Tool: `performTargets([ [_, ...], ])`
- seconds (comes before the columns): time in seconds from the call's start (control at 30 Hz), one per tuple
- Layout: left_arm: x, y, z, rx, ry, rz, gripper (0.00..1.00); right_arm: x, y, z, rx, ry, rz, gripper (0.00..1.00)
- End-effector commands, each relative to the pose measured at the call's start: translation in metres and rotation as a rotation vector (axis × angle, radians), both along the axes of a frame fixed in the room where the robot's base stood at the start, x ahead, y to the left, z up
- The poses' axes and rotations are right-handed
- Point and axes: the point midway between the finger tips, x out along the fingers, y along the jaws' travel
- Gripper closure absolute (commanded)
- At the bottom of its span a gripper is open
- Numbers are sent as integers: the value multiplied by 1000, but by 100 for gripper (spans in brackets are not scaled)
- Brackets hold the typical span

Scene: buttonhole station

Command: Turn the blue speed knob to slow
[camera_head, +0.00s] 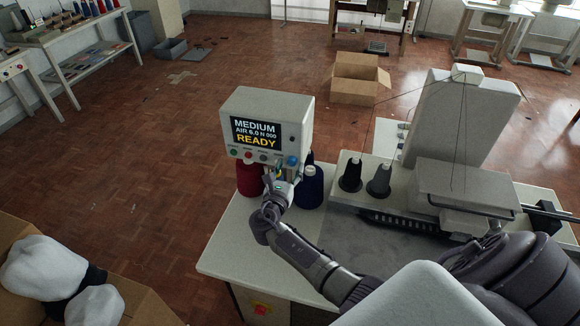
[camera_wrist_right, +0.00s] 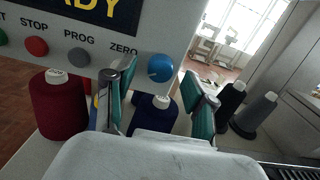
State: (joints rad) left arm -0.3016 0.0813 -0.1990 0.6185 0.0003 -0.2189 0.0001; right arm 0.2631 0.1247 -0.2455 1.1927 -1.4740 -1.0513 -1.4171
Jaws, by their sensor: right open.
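The blue speed knob (camera_wrist_right: 160,68) is on the lower right of the control box front in the right wrist view. It also shows in the head view (camera_head: 292,161). The control box (camera_head: 266,112) has a screen (camera_head: 255,132) reading MEDIUM, AIR 6.0, N 000 and READY. My right gripper (camera_wrist_right: 162,92) is open and empty just below the box. Its two green-padded fingers stand to the left and right of the knob, apart from each other; whether either touches it I cannot tell. My left gripper is not in view.
A red button (camera_wrist_right: 36,46) and a grey button (camera_wrist_right: 79,57) sit left of the knob. A red thread cone (camera_wrist_right: 57,110) and a dark blue cone (camera_head: 309,187) stand below the box. Black (camera_head: 351,175) and grey cones (camera_head: 379,180) stand to the right, by the sewing machine (camera_head: 460,125).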

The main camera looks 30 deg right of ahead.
Motion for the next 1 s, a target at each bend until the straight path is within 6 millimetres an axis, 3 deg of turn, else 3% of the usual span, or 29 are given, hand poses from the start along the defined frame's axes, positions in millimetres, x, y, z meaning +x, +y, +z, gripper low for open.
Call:
performTargets([
  [0.5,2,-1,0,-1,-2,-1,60,-64,75,-1,2,2,1,45],
  [1.0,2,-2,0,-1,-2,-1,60,-72,84,-1,2,1,0,45],
])
